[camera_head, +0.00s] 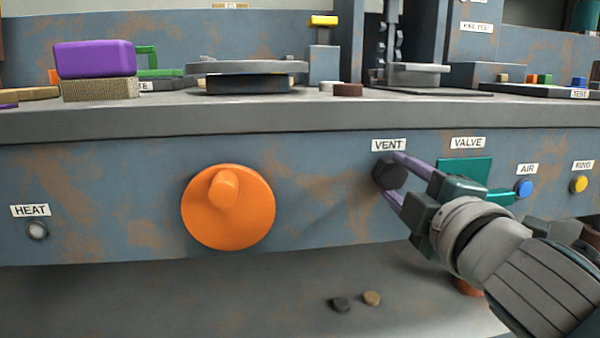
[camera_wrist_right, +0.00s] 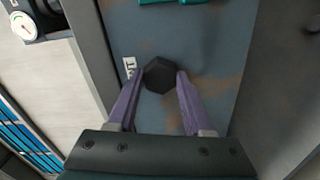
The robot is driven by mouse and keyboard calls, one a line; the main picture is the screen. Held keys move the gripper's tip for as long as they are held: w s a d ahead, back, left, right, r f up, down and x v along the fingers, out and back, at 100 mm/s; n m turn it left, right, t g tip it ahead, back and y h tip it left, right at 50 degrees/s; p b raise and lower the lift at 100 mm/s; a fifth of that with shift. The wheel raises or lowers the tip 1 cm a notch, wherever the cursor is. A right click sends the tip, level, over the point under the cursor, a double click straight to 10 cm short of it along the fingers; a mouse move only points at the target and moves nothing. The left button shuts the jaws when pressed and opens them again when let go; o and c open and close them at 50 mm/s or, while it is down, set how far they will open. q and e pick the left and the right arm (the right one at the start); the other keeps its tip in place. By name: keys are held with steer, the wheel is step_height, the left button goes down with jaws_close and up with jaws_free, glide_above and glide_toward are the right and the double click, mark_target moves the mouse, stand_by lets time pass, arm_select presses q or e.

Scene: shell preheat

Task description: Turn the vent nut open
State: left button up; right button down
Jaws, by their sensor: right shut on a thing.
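The vent nut (camera_head: 388,174) is a dark hexagonal nut on the front panel, just below the VENT label (camera_head: 389,145). It also shows in the right wrist view (camera_wrist_right: 160,75) between the two fingers. My right gripper (camera_head: 396,178) reaches in from the right, with its purple fingers on either side of the nut. In the wrist view the right gripper (camera_wrist_right: 159,86) is shut on the nut, one finger at each side. My left gripper is in neither view.
Right of the nut are a teal valve part (camera_head: 466,169) under the VALVE label, a blue AIR button (camera_head: 524,188) and a yellow button (camera_head: 578,184). Left is a large orange knob (camera_head: 228,207). The bench edge (camera_head: 150,120) runs above. Two small pieces lie below.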

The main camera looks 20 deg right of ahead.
steer(key=shift+m, duration=0.5)
steer(key=shift+c, duration=1.5)
jaws_free()
steer(key=p+v, duration=0.1)
steer(key=v, duration=0.9)
steer(key=shift+p, duration=0.3)
